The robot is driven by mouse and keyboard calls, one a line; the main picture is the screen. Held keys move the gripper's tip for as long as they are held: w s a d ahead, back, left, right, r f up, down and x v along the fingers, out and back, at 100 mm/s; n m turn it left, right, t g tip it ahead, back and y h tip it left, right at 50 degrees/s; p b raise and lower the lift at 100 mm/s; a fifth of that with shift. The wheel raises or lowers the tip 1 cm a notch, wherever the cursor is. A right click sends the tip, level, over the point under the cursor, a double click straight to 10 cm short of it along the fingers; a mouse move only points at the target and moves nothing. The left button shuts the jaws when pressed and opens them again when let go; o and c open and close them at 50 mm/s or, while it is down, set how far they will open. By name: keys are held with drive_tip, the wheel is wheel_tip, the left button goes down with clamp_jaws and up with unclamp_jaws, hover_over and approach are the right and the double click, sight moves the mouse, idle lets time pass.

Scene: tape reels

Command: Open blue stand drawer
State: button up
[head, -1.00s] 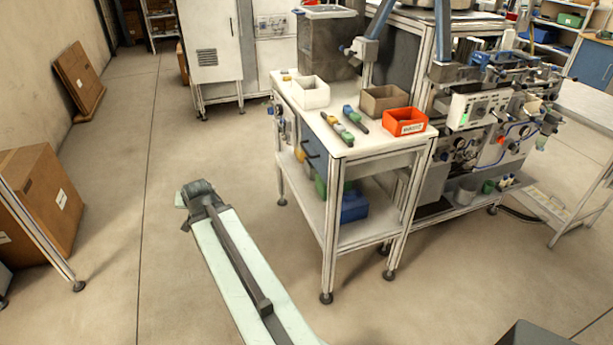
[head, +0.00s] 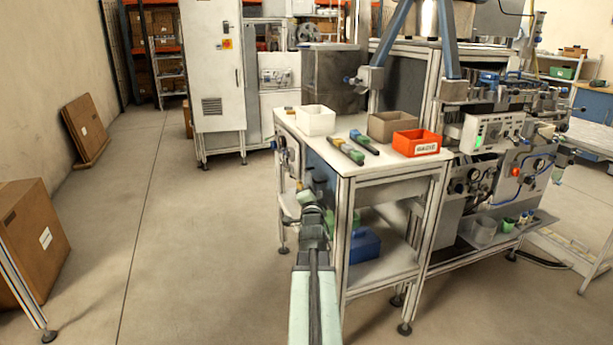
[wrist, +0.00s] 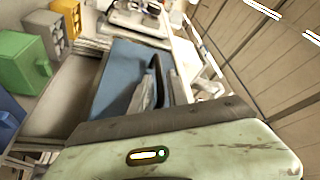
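The blue drawer front (wrist: 122,72) shows in the wrist view, with a dark bar handle (wrist: 156,68) along it. In the head view a little blue of the drawer front (head: 318,160) shows under the stand's white top (head: 345,160); my arm hides much of it. The drawer looks shut. My gripper (head: 308,196) is in front of the drawer side of the stand. In the wrist view its grey fingers (wrist: 163,92) look parted, close to the handle's lower end. I cannot tell whether they touch the handle.
White, tan and orange bins (head: 416,142) and several tools (head: 354,146) are on the stand top. Yellow, grey and green bins (wrist: 24,58) show left of the drawer in the wrist view. A blue bin (head: 364,246) is on the lower shelf.

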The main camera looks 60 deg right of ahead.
drive_tip(key=shift+x, duration=1.45)
drive_tip(key=shift+s, duration=0.15)
clamp_jaws()
